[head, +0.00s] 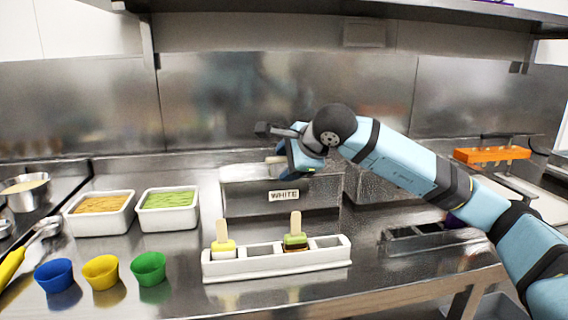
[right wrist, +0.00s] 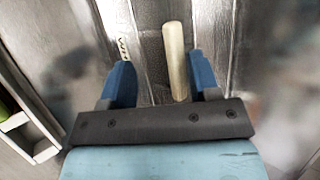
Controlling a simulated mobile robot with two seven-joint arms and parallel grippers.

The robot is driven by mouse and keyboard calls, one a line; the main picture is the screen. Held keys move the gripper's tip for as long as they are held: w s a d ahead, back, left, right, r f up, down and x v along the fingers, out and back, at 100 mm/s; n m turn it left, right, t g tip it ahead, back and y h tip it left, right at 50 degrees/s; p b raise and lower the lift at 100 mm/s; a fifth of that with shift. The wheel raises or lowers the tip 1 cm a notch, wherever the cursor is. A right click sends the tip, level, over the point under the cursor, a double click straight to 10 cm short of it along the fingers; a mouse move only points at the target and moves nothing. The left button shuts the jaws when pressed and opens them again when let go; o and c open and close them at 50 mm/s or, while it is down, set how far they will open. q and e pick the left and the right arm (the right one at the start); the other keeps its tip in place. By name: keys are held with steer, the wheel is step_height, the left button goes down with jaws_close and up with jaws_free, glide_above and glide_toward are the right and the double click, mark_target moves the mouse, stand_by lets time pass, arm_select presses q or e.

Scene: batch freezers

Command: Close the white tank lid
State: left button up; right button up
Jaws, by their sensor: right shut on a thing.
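The white tank (head: 247,200) is a metal box with a WHITE label (head: 284,195), at the back centre of the counter. The label also shows in the right wrist view (right wrist: 122,47). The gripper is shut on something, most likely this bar. The gripper hides part of the lid, so I cannot tell how far it is closed. My left gripper is out of view.
A white holder (head: 276,265) with two popsicles stands in front of the tank. Two white food trays (head: 168,222) stand left, with blue, yellow and green cups (head: 149,268) in front. A metal shelf (head: 320,8) hangs above. An orange object (head: 490,155) lies right.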

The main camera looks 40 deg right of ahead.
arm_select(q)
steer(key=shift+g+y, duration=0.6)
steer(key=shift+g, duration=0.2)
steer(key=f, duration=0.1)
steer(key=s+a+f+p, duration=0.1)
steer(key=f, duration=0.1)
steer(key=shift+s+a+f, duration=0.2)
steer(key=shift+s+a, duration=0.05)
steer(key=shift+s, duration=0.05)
arm_select(e)
steer(key=v, duration=1.3)
steer(key=shift+s, duration=0.25)
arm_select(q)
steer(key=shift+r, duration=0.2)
